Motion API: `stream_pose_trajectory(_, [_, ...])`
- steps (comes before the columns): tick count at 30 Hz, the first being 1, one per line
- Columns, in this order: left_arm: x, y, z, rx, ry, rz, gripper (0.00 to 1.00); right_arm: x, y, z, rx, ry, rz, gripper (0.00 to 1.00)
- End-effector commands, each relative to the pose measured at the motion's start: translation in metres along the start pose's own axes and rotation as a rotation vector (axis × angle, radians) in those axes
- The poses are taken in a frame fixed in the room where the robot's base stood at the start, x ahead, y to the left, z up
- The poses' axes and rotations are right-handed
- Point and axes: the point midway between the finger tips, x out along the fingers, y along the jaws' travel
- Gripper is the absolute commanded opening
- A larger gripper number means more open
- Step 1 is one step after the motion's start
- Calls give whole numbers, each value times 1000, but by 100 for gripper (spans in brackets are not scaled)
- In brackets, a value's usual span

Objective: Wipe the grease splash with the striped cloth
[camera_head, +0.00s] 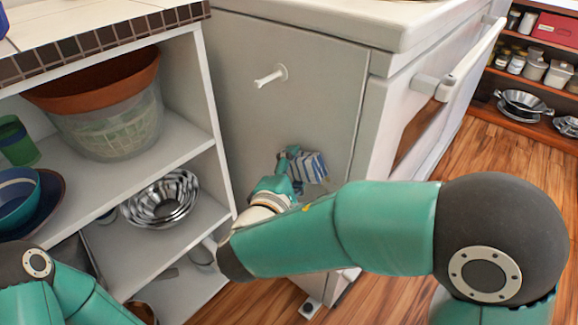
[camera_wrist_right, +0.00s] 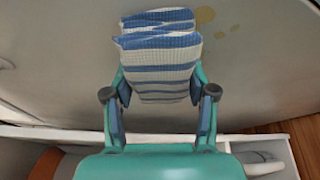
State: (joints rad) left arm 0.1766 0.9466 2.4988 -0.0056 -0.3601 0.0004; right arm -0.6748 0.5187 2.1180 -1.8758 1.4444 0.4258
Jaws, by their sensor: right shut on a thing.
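The striped cloth (camera_head: 309,167) is blue and white and folded. My right gripper (camera_head: 291,172) is shut on it, at the pale side panel of the stove (camera_head: 325,110). In the right wrist view the cloth (camera_wrist_right: 160,60) sits between the two fingers of the gripper (camera_wrist_right: 160,92), its far end against or very near the panel. The grease splash (camera_wrist_right: 205,15) shows there as a few yellow-brown spots on the panel, just beyond the cloth's upper right corner. I cannot make out the splash in the head view. My left gripper is out of view.
Open white shelves at left hold a clear tub with a brown rim (camera_head: 110,110), steel bowls (camera_head: 160,198) and blue bowls (camera_head: 15,198). A white hook (camera_head: 270,77) sticks out of the panel above the cloth. The oven handle (camera_head: 470,60) juts out at right.

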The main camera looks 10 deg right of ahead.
Motion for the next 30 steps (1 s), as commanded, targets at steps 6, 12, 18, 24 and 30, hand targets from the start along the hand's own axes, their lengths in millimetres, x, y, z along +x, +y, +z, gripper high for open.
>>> stream_pose_trajectory(6, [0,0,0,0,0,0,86,0,0,0,0,0,0,29])
stream_pose_trajectory(12, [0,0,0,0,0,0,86,0,0,0,0,0,0,29])
stream_pose_trajectory(18, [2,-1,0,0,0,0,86,0,-1,2,0,0,0,29])
stream_pose_trajectory(24, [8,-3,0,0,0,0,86,-6,-8,16,1,-1,0,29])
stream_pose_trajectory(30, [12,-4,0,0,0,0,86,-12,-14,32,1,-3,0,29])
